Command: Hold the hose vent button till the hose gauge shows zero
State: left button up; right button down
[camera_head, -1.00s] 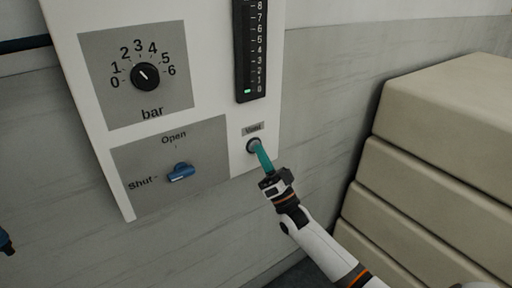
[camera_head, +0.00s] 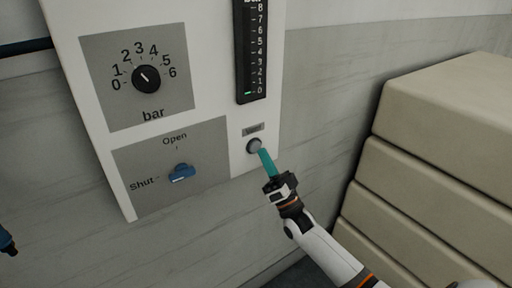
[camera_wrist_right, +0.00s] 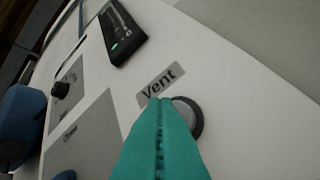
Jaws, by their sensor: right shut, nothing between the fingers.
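The round grey vent button (camera_head: 253,145) sits under its "Vent" label on the white panel (camera_head: 215,80); in the right wrist view the button (camera_wrist_right: 190,112) is partly hidden by my fingers. My right gripper (camera_head: 264,156) is shut and empty, its teal fingertips close to the button's lower right edge; I cannot tell whether they touch. The hose gauge (camera_head: 250,60) is a black upright scale, its upper end cut off. A thin green bar shows at its bottom, by the 0 mark. The gauge also shows in the right wrist view (camera_wrist_right: 122,34). My left gripper is not in view.
A pressure knob (camera_head: 146,79) points to about 2 bar. The blue valve handle (camera_head: 182,173) lies towards "Shut". Large beige blocks (camera_head: 440,150) are stacked at the right. A blue and black object (camera_head: 6,243) shows at the left edge.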

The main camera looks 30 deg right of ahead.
jog(key=s, duration=0.1)
jog(key=s+p, duration=0.1)
jog(key=s, duration=0.1)
jog(key=s+p, duration=0.1)
jog(key=s, duration=0.1)
jog(key=shift+d, duration=0.25)
dwell(0.4)
